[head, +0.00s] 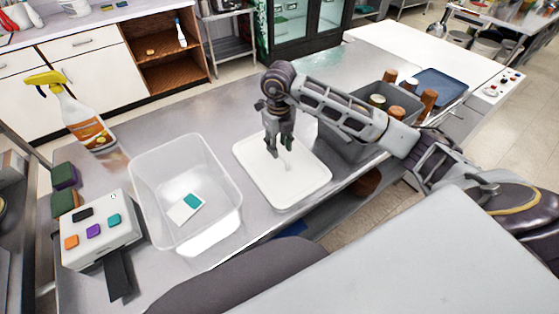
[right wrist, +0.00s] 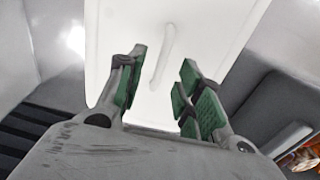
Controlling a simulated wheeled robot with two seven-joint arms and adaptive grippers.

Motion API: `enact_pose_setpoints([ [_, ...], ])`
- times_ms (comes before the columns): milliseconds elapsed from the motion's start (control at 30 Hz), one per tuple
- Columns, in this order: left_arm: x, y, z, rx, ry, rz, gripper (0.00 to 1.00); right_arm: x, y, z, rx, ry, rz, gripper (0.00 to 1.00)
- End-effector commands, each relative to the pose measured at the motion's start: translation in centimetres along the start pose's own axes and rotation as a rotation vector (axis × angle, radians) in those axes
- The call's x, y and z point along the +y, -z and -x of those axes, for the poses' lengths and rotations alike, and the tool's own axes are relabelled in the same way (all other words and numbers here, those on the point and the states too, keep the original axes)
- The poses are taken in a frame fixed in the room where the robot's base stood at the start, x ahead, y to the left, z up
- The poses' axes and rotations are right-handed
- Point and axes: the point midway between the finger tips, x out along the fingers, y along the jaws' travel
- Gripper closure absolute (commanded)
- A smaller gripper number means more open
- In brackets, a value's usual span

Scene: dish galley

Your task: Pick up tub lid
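The tub lid (head: 300,188) is a white rounded rectangle lying flat on the steel counter, with a thin raised grip bar in its middle. In the right wrist view the lid (right wrist: 215,30) fills the centre, and its bar (right wrist: 163,57) lies beyond and between my fingers. My right gripper (head: 281,150) points down over the lid, close to the bar; its green-padded fingers (right wrist: 160,95) are apart with nothing between them. I cannot tell whether the fingertips touch the lid. The clear tub (head: 152,215) stands open left of the lid. My left gripper does not show.
A grey bin (head: 345,145) with brown-topped containers stands behind my right forearm, with a blue tray (head: 440,86) beyond. A yellow-topped spray bottle (head: 78,118), sponges (head: 64,176) and a white box with coloured squares (head: 98,235) are at the left.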

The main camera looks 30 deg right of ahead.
Motion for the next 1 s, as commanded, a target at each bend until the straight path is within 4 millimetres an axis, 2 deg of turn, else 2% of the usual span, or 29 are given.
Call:
enact_pose_setpoints([
  [300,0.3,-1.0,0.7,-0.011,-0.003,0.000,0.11,-0.1,0.2,-2.4,0.003,0.000,-0.001,0.64],
  [600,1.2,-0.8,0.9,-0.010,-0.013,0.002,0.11,-0.1,0.2,-4.8,0.001,-0.001,0.000,0.64],
  [1000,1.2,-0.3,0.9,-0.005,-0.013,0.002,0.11,-0.1,0.1,-5.0,0.000,0.000,0.000,0.64],
])
